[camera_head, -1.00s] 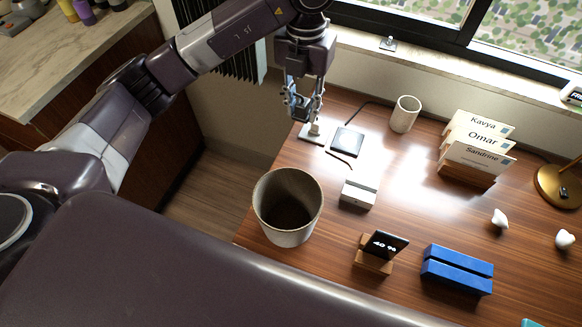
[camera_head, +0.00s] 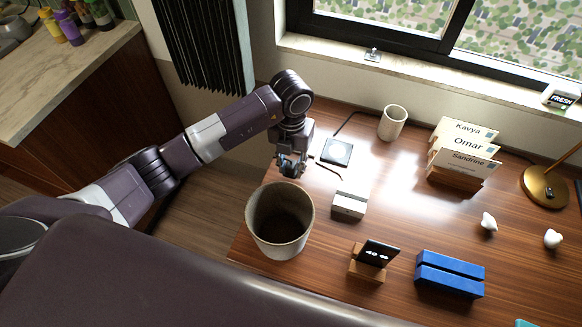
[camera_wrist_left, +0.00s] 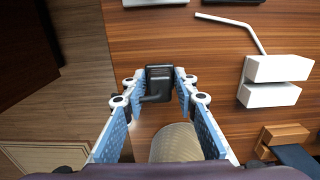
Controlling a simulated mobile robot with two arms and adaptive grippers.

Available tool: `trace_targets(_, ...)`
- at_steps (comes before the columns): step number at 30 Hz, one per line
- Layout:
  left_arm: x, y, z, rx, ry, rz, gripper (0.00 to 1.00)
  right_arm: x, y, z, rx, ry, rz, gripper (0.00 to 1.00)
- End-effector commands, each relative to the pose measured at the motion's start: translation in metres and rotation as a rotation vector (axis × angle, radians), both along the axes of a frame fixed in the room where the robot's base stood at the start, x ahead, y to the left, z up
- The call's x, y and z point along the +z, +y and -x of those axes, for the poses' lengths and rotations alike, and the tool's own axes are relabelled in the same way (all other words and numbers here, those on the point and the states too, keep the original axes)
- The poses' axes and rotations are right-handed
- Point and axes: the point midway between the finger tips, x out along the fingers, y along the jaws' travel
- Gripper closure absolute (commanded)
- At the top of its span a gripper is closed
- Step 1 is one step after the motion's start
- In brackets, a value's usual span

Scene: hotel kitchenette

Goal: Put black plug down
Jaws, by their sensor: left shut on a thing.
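In the left wrist view, the black plug (camera_wrist_left: 159,80) sits between the blue-padded fingers of my left gripper (camera_wrist_left: 158,90), which is shut on it. It is held over the left edge of the wooden desk (camera_wrist_left: 200,50). In the head view, my left gripper (camera_head: 291,168) points down at the desk's left side, just behind the large beige bin (camera_head: 281,246). The plug is mostly hidden by the gripper there. The bin's rim (camera_wrist_left: 176,140) shows below the plug in the wrist view. My right gripper is not in view.
A square charging pad (camera_head: 337,151) with a cable, a white block (camera_head: 349,206) and a white cup (camera_head: 392,123) stand to the right. A phone stand (camera_head: 367,267), blue holder (camera_head: 450,276) and name cards (camera_head: 465,150) are farther right. Bare desk lies between them.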

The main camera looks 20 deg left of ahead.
Motion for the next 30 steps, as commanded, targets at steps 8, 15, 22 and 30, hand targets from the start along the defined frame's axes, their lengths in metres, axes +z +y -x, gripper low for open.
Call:
trace_targets(8,-0.014,0.000,0.000,-0.001,0.000,-0.001,1.00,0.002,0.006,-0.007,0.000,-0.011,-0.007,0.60)
trace_targets(15,-0.020,0.000,0.000,-0.001,0.000,-0.001,1.00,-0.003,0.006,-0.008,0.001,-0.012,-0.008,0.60)
trace_targets(22,-0.027,0.000,0.000,0.000,0.000,0.000,1.00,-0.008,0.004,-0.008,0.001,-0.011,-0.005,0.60)
trace_targets(30,-0.026,0.000,0.000,0.000,0.000,0.000,0.56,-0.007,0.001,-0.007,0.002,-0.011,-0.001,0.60)
